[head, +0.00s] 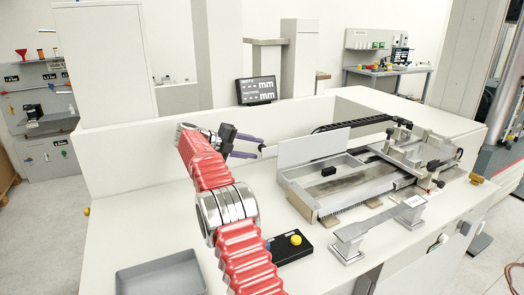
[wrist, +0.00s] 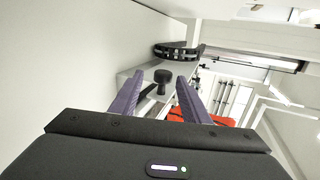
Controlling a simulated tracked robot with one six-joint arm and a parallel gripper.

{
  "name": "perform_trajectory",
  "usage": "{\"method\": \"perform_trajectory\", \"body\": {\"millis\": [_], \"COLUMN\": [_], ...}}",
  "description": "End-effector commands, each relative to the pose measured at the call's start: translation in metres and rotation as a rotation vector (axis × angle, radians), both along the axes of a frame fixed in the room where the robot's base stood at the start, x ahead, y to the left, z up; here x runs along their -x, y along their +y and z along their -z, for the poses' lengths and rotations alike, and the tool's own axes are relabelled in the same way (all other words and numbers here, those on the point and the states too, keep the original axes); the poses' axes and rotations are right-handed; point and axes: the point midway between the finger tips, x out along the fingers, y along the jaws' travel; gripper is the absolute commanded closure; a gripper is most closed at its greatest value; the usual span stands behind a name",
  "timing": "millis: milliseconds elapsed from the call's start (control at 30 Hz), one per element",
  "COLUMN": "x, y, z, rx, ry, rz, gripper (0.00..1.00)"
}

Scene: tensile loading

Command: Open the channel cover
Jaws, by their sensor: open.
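The long channel (head: 358,182) is a metal trough on the machine at the right of the bench. A pale flat panel (head: 313,147) stands upright along its back left edge; it looks like the channel cover, standing open. A small black block (head: 329,171) sits at the panel's foot. My gripper (head: 259,148) is open and empty, to the left of the panel and apart from it, with its purple fingers pointing right. In the wrist view, a black knob (wrist: 162,76) shows beyond and between the fingers; I cannot tell which part it belongs to.
A black cable chain (head: 355,123) runs behind the channel. In front stand a metal bracket (head: 378,226) and a black box with a yellow button (head: 290,245). A grey tray (head: 160,274) lies front left. A small display (head: 257,90) stands behind.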

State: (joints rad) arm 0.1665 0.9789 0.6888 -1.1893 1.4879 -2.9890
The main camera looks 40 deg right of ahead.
Motion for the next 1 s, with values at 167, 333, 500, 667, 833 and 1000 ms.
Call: {"method": "perform_trajectory", "body": {"millis": [167, 333, 500, 667, 833, 1000], "x": [0.000, 0.000, 0.001, 0.001, 0.002, 0.004], "y": [0.026, 0.042, 0.046, 0.046, 0.045, 0.048], "z": [-0.011, -0.018, -0.021, -0.021, -0.021, -0.026], "rx": [-0.001, -0.002, -0.001, -0.001, -0.002, -0.014], "ry": [0.000, 0.001, 0.001, 0.001, -0.002, -0.046], "rz": [0.003, 0.008, 0.011, 0.013, 0.014, 0.022], "gripper": [0.58, 0.58, 0.58, 0.58, 0.65, 0.77]}}
